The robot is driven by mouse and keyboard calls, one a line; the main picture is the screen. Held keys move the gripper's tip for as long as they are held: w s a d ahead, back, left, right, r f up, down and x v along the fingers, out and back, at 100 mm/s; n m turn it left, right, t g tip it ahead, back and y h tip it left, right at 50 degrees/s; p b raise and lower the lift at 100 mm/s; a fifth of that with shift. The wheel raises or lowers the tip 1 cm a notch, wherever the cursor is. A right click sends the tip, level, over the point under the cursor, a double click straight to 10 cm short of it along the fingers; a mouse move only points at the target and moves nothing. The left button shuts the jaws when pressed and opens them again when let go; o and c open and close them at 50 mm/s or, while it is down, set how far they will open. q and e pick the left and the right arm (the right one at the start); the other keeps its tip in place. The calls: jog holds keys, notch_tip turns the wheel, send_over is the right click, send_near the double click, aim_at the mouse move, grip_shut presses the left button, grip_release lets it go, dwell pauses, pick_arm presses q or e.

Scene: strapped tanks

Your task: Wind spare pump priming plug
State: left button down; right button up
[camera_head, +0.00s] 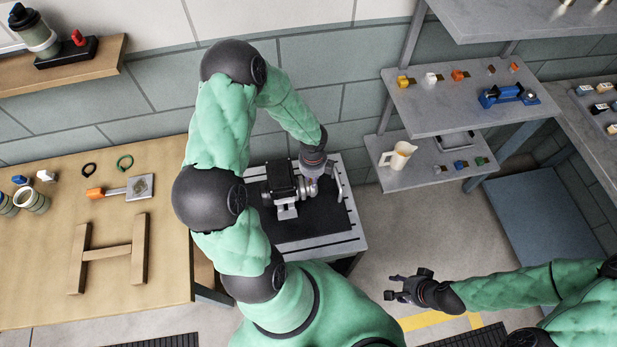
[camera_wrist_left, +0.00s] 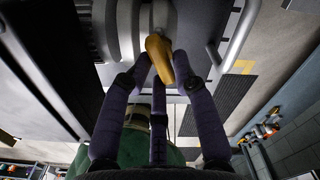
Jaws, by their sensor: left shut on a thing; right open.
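The pump (camera_head: 283,183) is a dark and grey unit on a small stand against the wall. My left gripper (camera_head: 314,174) reaches down to its right side. In the left wrist view, the purple fingers of my left gripper (camera_wrist_left: 160,80) are closed around a yellow plug-like piece (camera_wrist_left: 158,52). The piece sits against the grey round pump body (camera_wrist_left: 128,28); its seat is hidden. My right gripper (camera_head: 402,287) is open and empty, away from the pump over the floor.
The stand (camera_head: 340,245) has a dark mat and an upright metal handle (camera_head: 339,184) close to my left gripper. The wooden table (camera_head: 55,215) on the left holds a wooden H-shaped frame (camera_head: 107,252) and small items. Shelves on the right hold a jug (camera_head: 398,156) and small coloured parts.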

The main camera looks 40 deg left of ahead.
pick_arm(q)
jog(key=shift+s+d+f+m+p, duration=0.2)
jog(key=shift+s+f+m+p, duration=0.3)
jog(key=shift+m+p, duration=0.45)
dwell(0.5)
jog(key=shift+s+r+m, duration=0.1)
jog(key=shift+r+m, duration=0.05)
jog(key=shift+m, duration=0.2)
jog(key=c, duration=1)
grip_release()
jog(key=shift+o, duration=0.6)
jog(key=shift+a, duration=0.15)
jog(key=shift+w, duration=0.35)
jog(key=shift+a+r, duration=0.1)
jog(key=shift+w+r, duration=0.1)
jog(key=shift+r, duration=0.1)
notch_tip(320, 180, up, 12)
jog(key=shift+f, duration=0.25)
jog(key=shift+c, duration=0.3)
